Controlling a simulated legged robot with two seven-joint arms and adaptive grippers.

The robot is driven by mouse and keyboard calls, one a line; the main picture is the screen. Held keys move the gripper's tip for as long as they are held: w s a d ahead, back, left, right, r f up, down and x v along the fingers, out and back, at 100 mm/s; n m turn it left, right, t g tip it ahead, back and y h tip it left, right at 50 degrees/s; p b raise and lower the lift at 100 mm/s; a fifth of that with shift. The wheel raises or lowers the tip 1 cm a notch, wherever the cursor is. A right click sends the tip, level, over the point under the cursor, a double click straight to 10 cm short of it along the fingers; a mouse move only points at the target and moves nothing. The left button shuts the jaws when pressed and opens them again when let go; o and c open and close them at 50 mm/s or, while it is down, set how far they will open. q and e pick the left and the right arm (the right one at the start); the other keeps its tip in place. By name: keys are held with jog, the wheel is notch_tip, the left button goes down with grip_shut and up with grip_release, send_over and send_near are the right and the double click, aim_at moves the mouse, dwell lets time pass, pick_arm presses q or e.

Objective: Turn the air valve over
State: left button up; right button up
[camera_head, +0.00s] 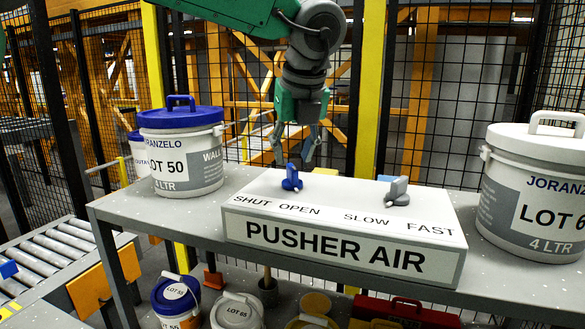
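The air valve is a small blue knob (291,178) standing on top of the grey PUSHER AIR box (342,252), behind the words SHUT and OPEN. A white mark shows at its front left foot, facing down-left toward the gap between the two words. My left gripper (296,150) hangs fingers down from the top of the view, just above and seemingly behind the blue knob. Its fingers are spread and empty, apart from the knob as far as I can tell. My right gripper is not in view.
A grey knob (396,191) stands to the right, behind SLOW and FAST. A blue-lidded pail (181,155) is left on the bench (180,214); a white-lidded pail (535,195) is right. Mesh fencing stands behind. More pails and a red box (405,312) are below.

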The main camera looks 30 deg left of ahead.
aim_at(299, 194)
pick_arm(q)
jog(key=v, duration=0.7)
jog(key=shift+s+d+r, duration=0.15)
jog(key=shift+d+r, duration=0.05)
jog(key=shift+r, duration=0.1)
